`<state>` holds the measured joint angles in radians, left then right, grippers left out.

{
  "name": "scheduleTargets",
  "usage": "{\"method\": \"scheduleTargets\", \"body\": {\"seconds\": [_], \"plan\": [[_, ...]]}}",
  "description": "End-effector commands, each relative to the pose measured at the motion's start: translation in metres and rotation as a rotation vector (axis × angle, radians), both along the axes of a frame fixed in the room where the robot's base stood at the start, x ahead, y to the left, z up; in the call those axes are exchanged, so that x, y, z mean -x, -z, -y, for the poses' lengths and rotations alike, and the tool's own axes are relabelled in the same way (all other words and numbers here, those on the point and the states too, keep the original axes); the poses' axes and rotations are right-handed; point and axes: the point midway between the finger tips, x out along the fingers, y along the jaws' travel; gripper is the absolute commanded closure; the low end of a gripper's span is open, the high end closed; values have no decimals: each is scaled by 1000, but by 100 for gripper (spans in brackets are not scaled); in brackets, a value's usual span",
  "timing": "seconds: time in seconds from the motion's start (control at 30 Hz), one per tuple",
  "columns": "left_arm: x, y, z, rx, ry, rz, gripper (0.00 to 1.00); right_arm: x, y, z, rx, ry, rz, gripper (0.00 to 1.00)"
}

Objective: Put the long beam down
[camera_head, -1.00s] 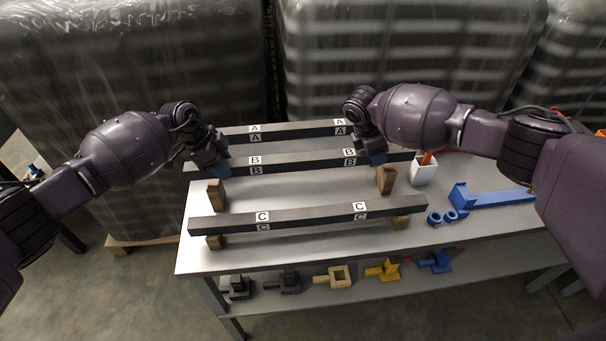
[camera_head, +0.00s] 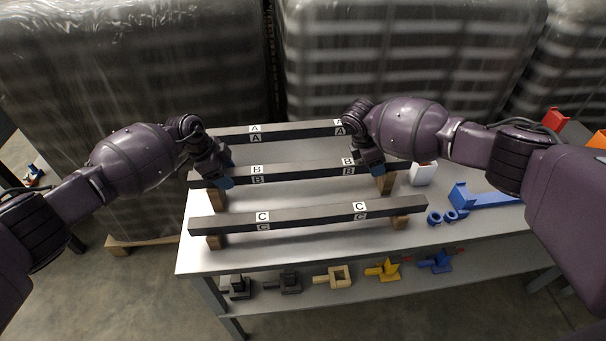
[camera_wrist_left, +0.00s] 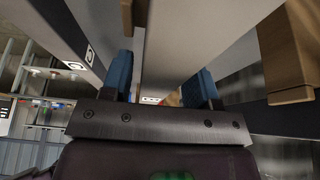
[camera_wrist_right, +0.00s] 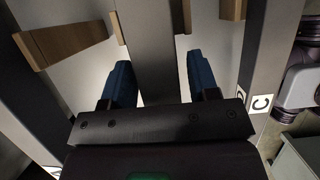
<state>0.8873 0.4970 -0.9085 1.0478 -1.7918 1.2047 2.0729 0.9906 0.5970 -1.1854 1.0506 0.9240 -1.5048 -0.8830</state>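The long dark beam marked B (camera_head: 300,172) lies level across two wooden blocks, the left one (camera_head: 216,197) and the right one (camera_head: 385,184); it appears to rest on them. My left gripper (camera_head: 226,177) is at its left part, and my right gripper (camera_head: 374,165) is near its right end. In the left wrist view the beam (camera_wrist_left: 185,40) runs between the blue fingers, with a narrow gap on one side. In the right wrist view the beam (camera_wrist_right: 150,40) runs between the fingers with slim gaps. Both grippers look open around it.
Beam A (camera_head: 290,132) lies behind and beam C (camera_head: 310,215) in front, both close and parallel. A white cup (camera_head: 423,174), blue rings (camera_head: 442,217) and a blue bracket (camera_head: 485,197) are on the table's right. Several small parts sit on the lower shelf.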

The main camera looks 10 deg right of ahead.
Motion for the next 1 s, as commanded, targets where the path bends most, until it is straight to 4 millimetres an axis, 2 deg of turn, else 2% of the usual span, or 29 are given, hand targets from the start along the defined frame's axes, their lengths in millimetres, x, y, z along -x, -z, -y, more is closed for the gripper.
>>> {"method": "scheduleTargets", "body": {"seconds": [0.57, 0.77, 1.0], "plan": [[0, -2, -2, -2, 0, 0, 36, 0, 0, 1, 2, 1, 0, 36], [-1, -22, -11, -2, 0, 3, 36, 0, 0, 1, 2, 1, 0, 36], [0, -65, -29, -3, 0, 3, 36, 0, 0, 1, 2, 1, 0, 36]]}}
